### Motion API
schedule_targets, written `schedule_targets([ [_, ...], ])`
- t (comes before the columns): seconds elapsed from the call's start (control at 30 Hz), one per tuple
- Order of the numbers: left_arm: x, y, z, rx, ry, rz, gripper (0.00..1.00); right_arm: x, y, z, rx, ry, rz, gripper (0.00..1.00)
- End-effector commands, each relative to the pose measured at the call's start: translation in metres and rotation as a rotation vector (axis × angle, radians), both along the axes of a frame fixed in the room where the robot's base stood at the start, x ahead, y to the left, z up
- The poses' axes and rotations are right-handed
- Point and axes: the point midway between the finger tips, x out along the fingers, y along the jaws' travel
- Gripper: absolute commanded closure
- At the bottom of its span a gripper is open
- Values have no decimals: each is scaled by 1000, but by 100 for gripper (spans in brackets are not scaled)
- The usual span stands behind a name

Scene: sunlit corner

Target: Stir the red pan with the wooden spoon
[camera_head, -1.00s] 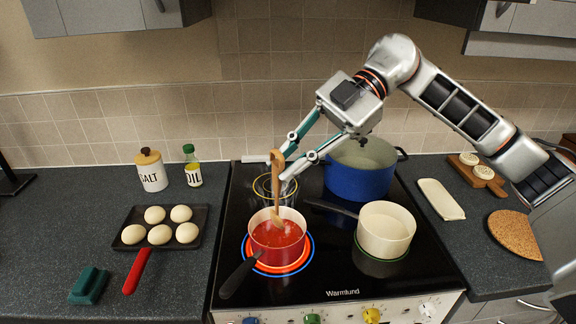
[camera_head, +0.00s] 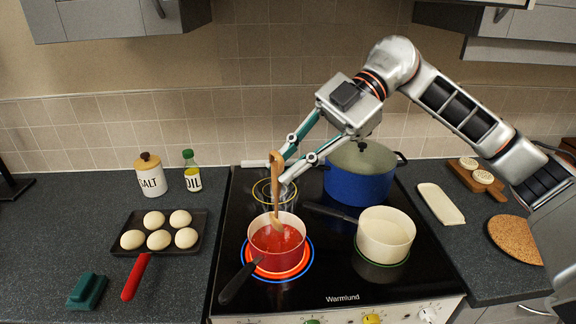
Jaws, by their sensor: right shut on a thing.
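The red pan (camera_head: 278,262) sits on the glowing front-left burner of the hob, its black handle pointing to the lower left. It holds a red, sauce-like content. My right gripper (camera_head: 281,173) is above and behind the pan, shut on the wooden spoon (camera_head: 276,195) near the upper part of its handle. The spoon stands nearly upright. Its bowl end is at the far side of the pan, over or just in the red content; I cannot tell how deep. My left gripper is not in view.
A cream pan (camera_head: 385,236) stands right of the red pan, with a blue pot (camera_head: 358,178) behind it. Left of the hob are a black tray (camera_head: 193,248) of pale rounds, a salt jar (camera_head: 151,176), an oil bottle (camera_head: 192,172) and a teal object (camera_head: 87,291).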

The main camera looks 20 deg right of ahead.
Motion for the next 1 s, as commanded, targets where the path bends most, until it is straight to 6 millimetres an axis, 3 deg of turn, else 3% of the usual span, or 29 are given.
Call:
schedule_targets([
  [0.43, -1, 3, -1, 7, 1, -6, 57, 0, 0, 40, 1, -2, 0, 100],
  [1.0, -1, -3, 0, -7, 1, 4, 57, 0, 0, 44, 0, 0, 0, 100],
])
